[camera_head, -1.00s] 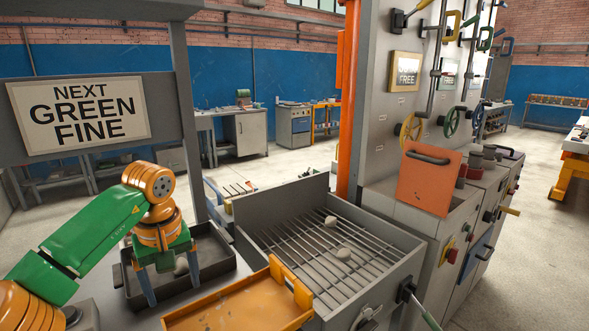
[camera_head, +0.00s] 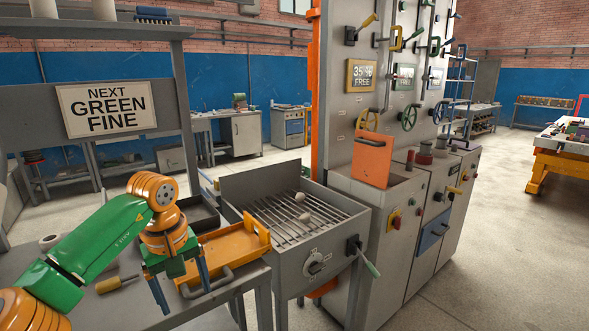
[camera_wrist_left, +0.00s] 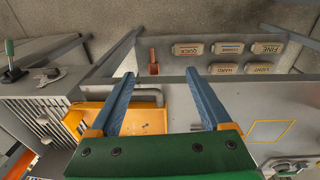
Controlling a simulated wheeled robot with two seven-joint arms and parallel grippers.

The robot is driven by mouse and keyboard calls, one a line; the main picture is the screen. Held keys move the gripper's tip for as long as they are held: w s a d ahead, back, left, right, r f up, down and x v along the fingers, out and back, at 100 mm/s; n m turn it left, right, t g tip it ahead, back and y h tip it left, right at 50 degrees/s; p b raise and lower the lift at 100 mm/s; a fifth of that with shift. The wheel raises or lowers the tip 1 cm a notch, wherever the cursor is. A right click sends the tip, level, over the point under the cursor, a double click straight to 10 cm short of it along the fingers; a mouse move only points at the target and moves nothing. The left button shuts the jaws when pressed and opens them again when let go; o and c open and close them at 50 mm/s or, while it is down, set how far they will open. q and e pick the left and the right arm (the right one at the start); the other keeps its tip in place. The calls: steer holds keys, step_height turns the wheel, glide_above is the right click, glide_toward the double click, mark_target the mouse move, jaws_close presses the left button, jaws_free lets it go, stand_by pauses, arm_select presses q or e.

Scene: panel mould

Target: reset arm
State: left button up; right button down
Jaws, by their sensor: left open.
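My left arm, green and orange, comes in from the left in the head view. Its gripper (camera_head: 181,292) points down over the grey bench, in front of the orange tray (camera_head: 235,246). The orange tray also shows in the wrist view (camera_wrist_left: 145,121), below and partly behind the left finger. My right gripper is not in view.
A slatted grey box (camera_head: 347,237) with pale lumps on its bars stands right of the tray. The control cabinet (camera_head: 420,215) rises beyond it. A wooden-handled tool (camera_head: 117,283) lies left of the gripper.

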arm_select(q)
steer(key=w+d+f+n+t+h, duration=0.1)
steer(key=d+f+n+h, duration=0.55)
steer(key=d, duration=0.35)
steer(key=w+d+f+n+h, duration=0.1)
steer(key=d+f+n+h, duration=0.6)
steer(key=d, duration=0.3)
step_height(320, 180, down, 5)
steer(key=w+a+n+t, duration=0.15)
steer(key=n+t, duration=0.45)
steer(key=n, duration=0.7)
steer(key=s+a+f+n+t+y, duration=0.1)
steer(key=s+a+f+n+y, duration=0.3)
steer(key=f+n, duration=0.55)
steer(key=s+a+f+n+t+y, duration=0.2)
steer(key=s+a+f+n+y, duration=0.15)
steer(key=a+f+n, duration=0.4)
steer(key=s+a+f+n+g+y, duration=0.3)
steer(key=s+f+n+y, duration=0.1)
steer(key=s+f+n, duration=0.5)
steer(key=s+a+f+n+g+y, duration=0.1)
steer(key=s+f+n+g, duration=0.2)
steer(key=s, duration=0.9)
steer(key=s+a+f+n+g+y, duration=0.1)
steer(key=s+f+n+g, duration=0.3)
steer(key=s, duration=0.8)
steer(key=shift+s+a+f+n, duration=0.25)
steer(key=shift+s+a+n, duration=0.15)
steer(key=shift+a+n, duration=0.55)
